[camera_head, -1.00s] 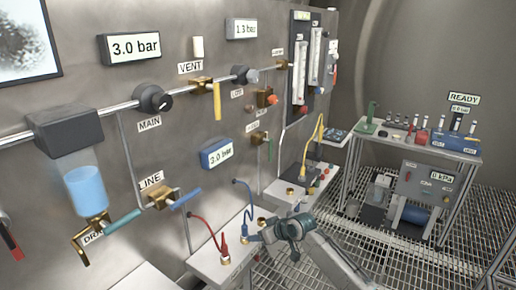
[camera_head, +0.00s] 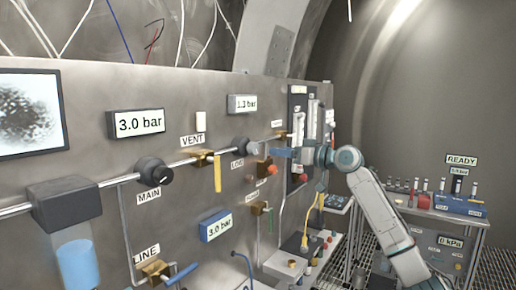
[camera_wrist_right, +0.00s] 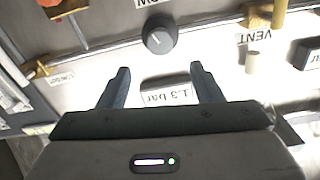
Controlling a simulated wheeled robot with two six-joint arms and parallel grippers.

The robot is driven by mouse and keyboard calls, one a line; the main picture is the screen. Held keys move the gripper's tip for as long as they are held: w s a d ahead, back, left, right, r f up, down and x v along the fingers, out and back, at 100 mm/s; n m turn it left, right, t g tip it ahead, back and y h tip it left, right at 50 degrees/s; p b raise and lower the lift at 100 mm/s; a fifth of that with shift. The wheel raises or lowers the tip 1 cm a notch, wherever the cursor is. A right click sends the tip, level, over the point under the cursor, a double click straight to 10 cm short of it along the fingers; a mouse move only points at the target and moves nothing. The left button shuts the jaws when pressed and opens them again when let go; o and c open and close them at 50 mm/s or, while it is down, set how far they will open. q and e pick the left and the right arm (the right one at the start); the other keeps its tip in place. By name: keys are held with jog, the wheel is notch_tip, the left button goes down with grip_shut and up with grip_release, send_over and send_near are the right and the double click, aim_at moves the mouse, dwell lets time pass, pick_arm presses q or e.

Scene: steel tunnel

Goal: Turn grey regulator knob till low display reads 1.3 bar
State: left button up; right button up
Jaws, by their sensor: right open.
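The grey regulator knob (camera_head: 241,148) sits on the pipe, above the LOW label (camera_head: 237,165). In the right wrist view the knob (camera_wrist_right: 160,35) is upside down, with a pale mark on its face. The low display (camera_head: 242,104) is above the knob and appears to read 1.3 bar. It also shows inverted between my fingers in the right wrist view (camera_wrist_right: 166,92). My right gripper (camera_head: 272,152) is open and empty, just right of the knob and apart from it. In the wrist view its fingertips (camera_wrist_right: 160,72) point toward the knob. My left gripper is out of view.
The black MAIN knob (camera_head: 155,172) and its 3.0 bar display (camera_head: 138,123) are to the left. The yellow VENT lever (camera_head: 217,172) hangs close left of the grey knob. A red-orange knob (camera_head: 270,170) is below my right gripper.

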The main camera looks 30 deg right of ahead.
aim_at(256, 148)
jog(key=p+x, duration=0.4)
jog(key=x, duration=0.4)
jog(key=shift+w+r, duration=0.15)
jog(key=shift+w+a, duration=0.3)
jog(key=shift+w, duration=0.3)
jog(key=c, duration=1)
jog(key=shift+m, duration=0.7)
jog(key=o, duration=1)
jog(key=shift+f, duration=0.2)
jog(key=shift+s+d, duration=0.1)
